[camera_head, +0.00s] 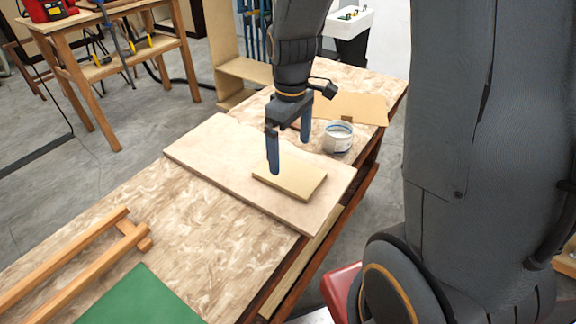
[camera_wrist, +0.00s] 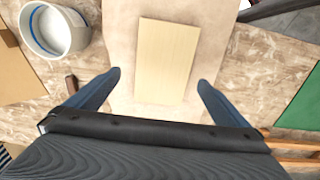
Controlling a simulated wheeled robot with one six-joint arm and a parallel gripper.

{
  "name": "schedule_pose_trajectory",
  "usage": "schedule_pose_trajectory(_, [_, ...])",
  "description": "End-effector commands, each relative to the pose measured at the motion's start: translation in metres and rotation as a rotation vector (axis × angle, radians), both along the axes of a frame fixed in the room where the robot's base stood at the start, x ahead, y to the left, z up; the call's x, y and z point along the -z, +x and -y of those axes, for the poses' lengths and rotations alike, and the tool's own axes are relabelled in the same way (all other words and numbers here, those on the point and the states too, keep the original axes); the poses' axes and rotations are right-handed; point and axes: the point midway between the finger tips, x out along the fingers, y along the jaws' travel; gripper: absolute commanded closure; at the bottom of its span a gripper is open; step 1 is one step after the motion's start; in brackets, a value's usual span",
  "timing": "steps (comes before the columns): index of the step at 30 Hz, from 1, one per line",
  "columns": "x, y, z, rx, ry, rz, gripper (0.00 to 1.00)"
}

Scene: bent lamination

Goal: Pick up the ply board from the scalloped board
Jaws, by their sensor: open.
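The ply board (camera_head: 297,184) is a small, flat, pale tan rectangle lying on the larger scalloped board (camera_head: 215,158), near that board's right part. The scalloped board is light wood with a wavy edge and lies flat on the workbench. My gripper (camera_head: 289,150) points down just above the boards, with its blue-grey fingers spread and nothing between them. In the wrist view the ply board (camera_wrist: 167,60) lies ahead of the fingertips, with my gripper (camera_wrist: 159,80) open wider than the board's width. I cannot tell the exact height gap.
A white tub (camera_head: 338,137) stands close to the scalloped board's far edge, beside my gripper. A tan sheet (camera_head: 352,108) lies behind it. Wooden bars (camera_head: 95,265) and a green sheet (camera_head: 140,297) lie at the near left. The bench top (camera_head: 215,232) between is clear.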

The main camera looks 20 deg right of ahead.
Motion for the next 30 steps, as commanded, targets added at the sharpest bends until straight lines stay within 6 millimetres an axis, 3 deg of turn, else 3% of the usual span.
schedule_pose_trajectory(15, [0.054,-0.005,-0.003,0.004,0.0,-0.003,0.0])
schedule_pose_trajectory(26, [0.063,-0.004,-0.003,0.004,0.001,0.001,0.0])
schedule_pose_trajectory(30, [0.063,-0.004,-0.003,0.004,0.001,0.001,0.19])
